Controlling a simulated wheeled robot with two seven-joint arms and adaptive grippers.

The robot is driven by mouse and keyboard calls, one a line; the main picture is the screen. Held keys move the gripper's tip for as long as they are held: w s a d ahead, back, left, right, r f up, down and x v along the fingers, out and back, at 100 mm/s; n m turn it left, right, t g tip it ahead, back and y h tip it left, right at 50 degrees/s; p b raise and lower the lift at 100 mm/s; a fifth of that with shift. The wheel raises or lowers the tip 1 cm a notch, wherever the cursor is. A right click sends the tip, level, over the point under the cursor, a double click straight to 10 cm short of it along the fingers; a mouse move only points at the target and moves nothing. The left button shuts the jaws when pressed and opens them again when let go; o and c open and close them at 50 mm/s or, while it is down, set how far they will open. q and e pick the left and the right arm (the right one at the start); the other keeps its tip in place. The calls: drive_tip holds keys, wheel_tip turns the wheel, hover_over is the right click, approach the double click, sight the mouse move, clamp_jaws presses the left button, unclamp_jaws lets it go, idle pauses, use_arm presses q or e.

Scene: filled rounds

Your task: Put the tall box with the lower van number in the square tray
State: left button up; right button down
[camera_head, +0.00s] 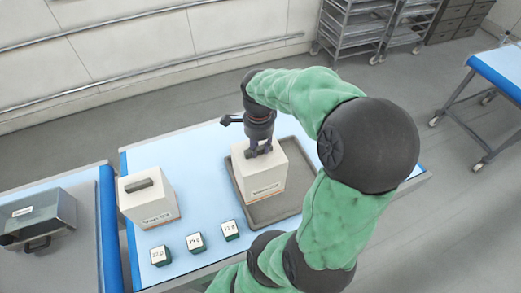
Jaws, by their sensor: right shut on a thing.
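One tall white box (258,178) is upright within the outline of the grey-brown square tray (290,148). I cannot tell whether its base rests on the tray floor or hangs just above it. My right gripper (258,150) points down and is shut on the top of this box. A second tall white box (148,202) with a dark handle stands on the blue table mat, left of the tray. Both boxes carry front labels, but their numbers are too small to read surely. My left gripper is not in view.
Several small dark green blocks with white labelled tops, such as the middle one (195,242), stand in front on the blue mat (190,155). A metal case (38,220) sits on the left table. Wheeled racks (355,30) stand behind.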

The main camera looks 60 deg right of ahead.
sight(260, 143)
drive_tip(key=d+f, duration=0.1)
drive_tip(key=f, duration=0.1)
drive_tip(key=w+d+f, duration=0.1)
drive_tip(key=w+d+f+p, duration=0.1)
drive_tip(key=d+f, duration=0.1)
drive_tip(key=shift+f, duration=0.3)
wheel_tip(260, 143, down, 3)
drive_tip(key=shift+f, duration=0.1)
drive_tip(key=shift+f, duration=0.1)
drive_tip(key=c, duration=1)
unclamp_jaws()
drive_tip(key=shift+o, duration=0.2)
